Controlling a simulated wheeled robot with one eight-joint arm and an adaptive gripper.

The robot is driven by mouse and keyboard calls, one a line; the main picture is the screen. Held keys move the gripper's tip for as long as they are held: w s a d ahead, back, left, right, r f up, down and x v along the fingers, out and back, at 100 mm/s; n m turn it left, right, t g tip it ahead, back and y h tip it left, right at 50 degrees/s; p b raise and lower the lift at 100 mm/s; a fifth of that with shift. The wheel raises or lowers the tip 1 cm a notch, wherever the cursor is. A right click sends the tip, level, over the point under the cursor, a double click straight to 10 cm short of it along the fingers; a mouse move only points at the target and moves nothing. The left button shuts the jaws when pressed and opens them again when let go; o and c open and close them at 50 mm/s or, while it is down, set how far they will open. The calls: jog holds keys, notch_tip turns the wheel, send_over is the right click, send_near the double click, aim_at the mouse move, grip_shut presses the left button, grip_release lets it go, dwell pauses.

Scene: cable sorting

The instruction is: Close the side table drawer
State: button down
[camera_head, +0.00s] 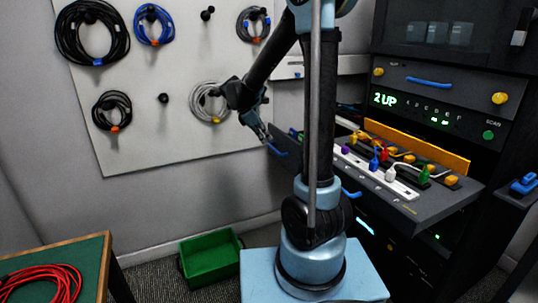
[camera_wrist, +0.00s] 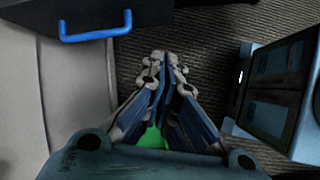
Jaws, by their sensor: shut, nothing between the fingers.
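A dark drawer front (camera_head: 287,134) with a blue bar handle (camera_head: 277,148) stands left of the rack, partly hidden behind my arm. How far it sticks out is hard to tell. In the wrist view the dark front (camera_wrist: 150,12) and its blue handle (camera_wrist: 95,26) are at the top left. My gripper (camera_head: 264,137) is just left of the drawer front in the head view, pointing down. In the wrist view its fingertips (camera_wrist: 165,62) are together with nothing between them, below and right of the handle. I see no clear contact with the drawer.
A rack tray with a white power strip (camera_head: 375,172) juts out at right. A green bin (camera_head: 210,258) is on the floor by the wall. A table (camera_head: 95,255) with a red cable is at lower left. Coiled cables hang on a white board (camera_head: 185,75).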

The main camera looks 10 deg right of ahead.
jog(key=w+a+f+n+h, duration=0.1)
jog(key=w+a+f+n, duration=0.3)
jog(key=w+a, duration=0.25)
jog(key=w+d+f, duration=0.3)
jog(key=d+f, duration=0.5)
jog(key=d, duration=0.2)
jog(key=shift+w+f+t, duration=0.15)
jog(key=shift+w+t, duration=0.05)
jog(key=shift+t, duration=0.2)
